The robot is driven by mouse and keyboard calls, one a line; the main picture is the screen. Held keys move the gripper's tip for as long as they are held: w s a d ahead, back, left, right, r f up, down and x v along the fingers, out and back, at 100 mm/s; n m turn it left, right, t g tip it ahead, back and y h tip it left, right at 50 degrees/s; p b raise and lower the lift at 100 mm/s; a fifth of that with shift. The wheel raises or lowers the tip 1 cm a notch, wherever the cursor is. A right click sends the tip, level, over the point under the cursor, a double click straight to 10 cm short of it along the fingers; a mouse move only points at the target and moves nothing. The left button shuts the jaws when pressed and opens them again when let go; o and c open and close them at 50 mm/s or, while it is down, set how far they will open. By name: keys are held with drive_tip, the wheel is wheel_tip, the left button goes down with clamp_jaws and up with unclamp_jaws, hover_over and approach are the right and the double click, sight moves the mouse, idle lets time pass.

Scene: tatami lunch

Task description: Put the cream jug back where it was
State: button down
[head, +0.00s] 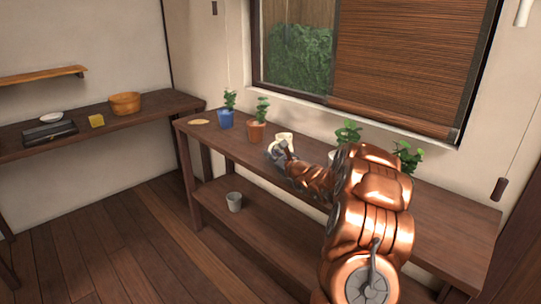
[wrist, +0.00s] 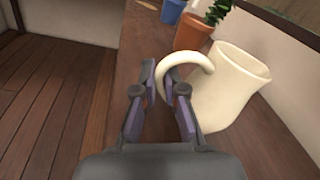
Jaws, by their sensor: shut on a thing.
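The cream jug (wrist: 232,92) fills the right of the wrist view, with its looped handle pointing left toward my gripper (wrist: 160,95). The fingers are on either side of the handle and shut on it. In the head view the jug (head: 286,138) is at the shelf's wooden top, between the terracotta pot and the plants to the right. My gripper (head: 277,152) is at its near left side, and my arm comes in from the right. The jug looks slightly tilted in the wrist view. I cannot tell whether its base touches the shelf top.
The wooden shelf (head: 225,140) runs under the window. A blue pot (head: 225,119) and a terracotta pot (head: 257,131) stand left of the jug. A small wooden dish (head: 199,122) lies at the left end. A grey cup (head: 234,202) stands on the lower board.

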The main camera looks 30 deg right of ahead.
drive_tip(key=shift+f, duration=0.15)
drive_tip(key=c, duration=1.2)
unclamp_jaws()
drive_tip(key=shift+c, duration=0.2)
